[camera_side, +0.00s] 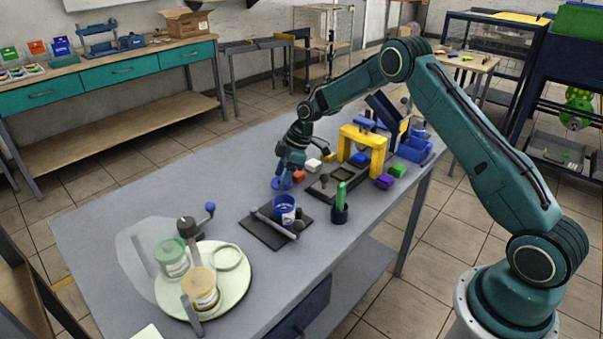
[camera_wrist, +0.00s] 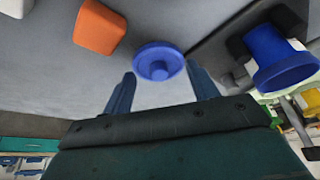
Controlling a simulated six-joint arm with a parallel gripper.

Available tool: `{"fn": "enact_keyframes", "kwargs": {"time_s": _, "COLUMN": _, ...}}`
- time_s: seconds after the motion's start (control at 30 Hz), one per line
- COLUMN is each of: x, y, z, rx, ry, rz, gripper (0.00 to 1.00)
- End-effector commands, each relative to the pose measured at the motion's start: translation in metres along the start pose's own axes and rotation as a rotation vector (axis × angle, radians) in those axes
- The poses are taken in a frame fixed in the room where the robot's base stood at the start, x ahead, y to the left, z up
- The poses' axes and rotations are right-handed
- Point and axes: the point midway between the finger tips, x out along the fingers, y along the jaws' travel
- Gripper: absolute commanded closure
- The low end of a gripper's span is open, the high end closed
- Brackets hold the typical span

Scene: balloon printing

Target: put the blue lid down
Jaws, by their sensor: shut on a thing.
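My gripper (camera_side: 285,173) reaches down close over the grey table, left of the small blocks. It is shut on the blue lid (camera_side: 281,184), a round disc with a small knob. In the wrist view the lid (camera_wrist: 158,62) shows between the fingertips (camera_wrist: 160,72), its knob toward the gripper. The lid is at or just above the table top; I cannot tell whether it touches. The open blue jar (camera_side: 285,212) stands on a dark plate nearer the side camera; it also shows at the right of the wrist view (camera_wrist: 280,58).
An orange block (camera_wrist: 99,27) and a white block (camera_side: 313,165) are close to the lid. The dark plate (camera_side: 262,236) is close too. A yellow arch (camera_side: 376,152) stands to the right. A round pale turntable (camera_side: 233,290) carries jars front left. The table's far left is clear.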

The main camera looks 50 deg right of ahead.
Motion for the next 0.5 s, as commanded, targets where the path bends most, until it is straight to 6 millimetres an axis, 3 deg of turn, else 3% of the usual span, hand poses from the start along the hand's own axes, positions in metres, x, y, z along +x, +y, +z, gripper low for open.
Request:
{"fn": "enact_keyframes", "kwargs": {"time_s": 0.2, "x": 0.017, "y": 0.000, "z": 0.007, "rx": -0.002, "ry": 0.000, "rz": 0.000, "gripper": 0.62}}
{"fn": "enact_keyframes", "kwargs": {"time_s": 0.5, "x": 0.018, "y": 0.000, "z": 0.007, "rx": -0.001, "ry": 0.001, "rz": 0.000, "gripper": 0.62}}
